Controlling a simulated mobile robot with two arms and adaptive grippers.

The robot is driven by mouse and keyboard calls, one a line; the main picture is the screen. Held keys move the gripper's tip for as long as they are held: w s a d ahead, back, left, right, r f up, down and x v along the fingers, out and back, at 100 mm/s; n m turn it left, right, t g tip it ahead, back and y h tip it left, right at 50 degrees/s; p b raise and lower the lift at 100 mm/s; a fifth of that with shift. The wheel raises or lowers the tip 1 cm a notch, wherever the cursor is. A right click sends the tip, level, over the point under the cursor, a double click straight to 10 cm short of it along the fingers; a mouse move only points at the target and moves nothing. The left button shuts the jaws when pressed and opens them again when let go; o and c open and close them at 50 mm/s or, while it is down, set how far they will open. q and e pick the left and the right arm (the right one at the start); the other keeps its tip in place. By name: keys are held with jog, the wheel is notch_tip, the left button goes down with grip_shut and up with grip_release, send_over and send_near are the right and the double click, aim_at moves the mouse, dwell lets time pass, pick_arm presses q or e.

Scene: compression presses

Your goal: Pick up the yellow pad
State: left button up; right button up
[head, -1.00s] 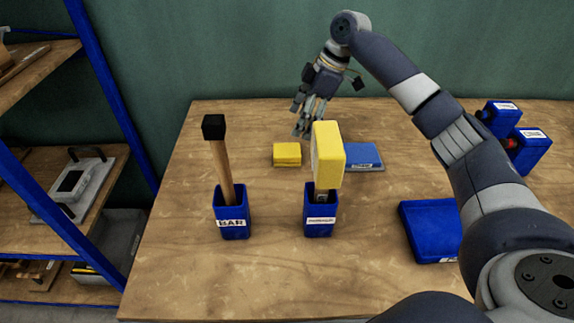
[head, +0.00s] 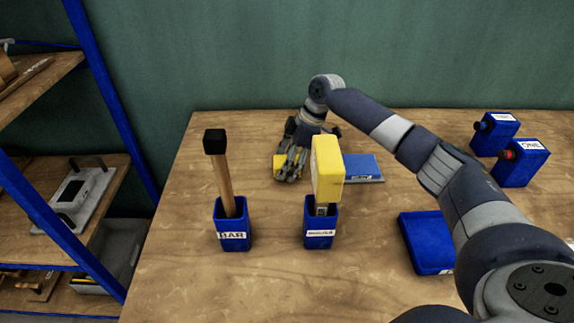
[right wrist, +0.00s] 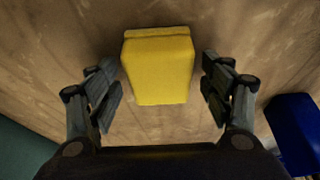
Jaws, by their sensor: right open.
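The yellow pad (right wrist: 158,68) lies on the table between the two open fingers of my right gripper (right wrist: 160,92), with a gap on each side. In the head view my right gripper (head: 290,168) is down over the pad, and only a bit of the yellow pad (head: 279,163) shows beside the fingers. The rest of it is hidden. My left gripper is not in view.
A yellow block (head: 327,168) stands upright in a blue holder (head: 320,232) in front of the gripper. A blue BAR holder (head: 232,230) with a black-topped wooden handle (head: 220,170) is to the left. A blue pad (head: 363,166) lies just right. Blue boxes (head: 520,163) stand far right.

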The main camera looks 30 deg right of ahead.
aim_at(282, 161)
jog(key=shift+c, duration=0.3)
jog(key=c, duration=0.8)
jog(key=shift+r, duration=0.1)
jog(key=shift+r, duration=0.55)
notch_tip(282, 161, up, 2)
jog(key=shift+r+b, duration=0.25)
jog(key=shift+b, duration=0.1)
jog(key=s+d, duration=0.1)
jog(key=s, duration=0.3)
jog(key=s+d+b, duration=0.1)
jog(key=s, duration=0.4)
jog(key=s+d+r+b, duration=0.1)
jog(key=s, duration=0.3)
jog(key=shift+s+d, duration=0.3)
jog(key=shift+d, duration=0.1)
jog(key=shift+s+d+r, duration=0.15)
jog(key=shift+s, duration=0.8)
jog(key=shift+o, duration=0.3)
